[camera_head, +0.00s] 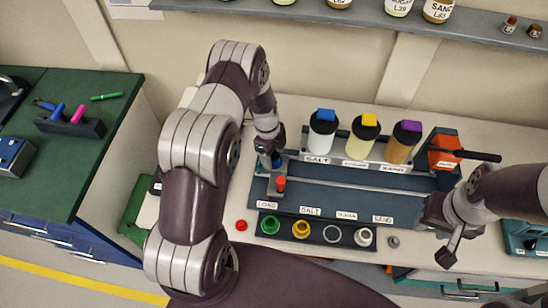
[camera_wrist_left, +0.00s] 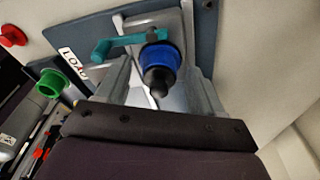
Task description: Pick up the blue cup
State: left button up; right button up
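The blue cup (camera_wrist_left: 162,62) sits in the middle of the left wrist view, with a dark knob-like part over it and a teal handle beside it. In the head view only a bit of blue (camera_head: 277,160) shows below my left gripper (camera_head: 268,150). In the left wrist view the two grey fingers of my left gripper (camera_wrist_left: 165,88) stand apart on either side of the cup; I cannot tell whether they touch it. My right gripper (camera_head: 437,228) hangs at the right end of the dark rack, away from the cup; its fingers are unclear.
Three lidded jars, blue (camera_head: 323,130), yellow (camera_head: 364,136) and purple (camera_head: 403,142), stand behind the rack (camera_head: 345,200). A red-topped piece (camera_head: 280,184) is by the LOAD label. Several coloured rings lie along the front. An orange device (camera_head: 443,152) stands at right.

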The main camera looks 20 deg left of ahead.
pick_arm(q)
jog(key=c, duration=1.1)
jog(key=shift+r, duration=0.1)
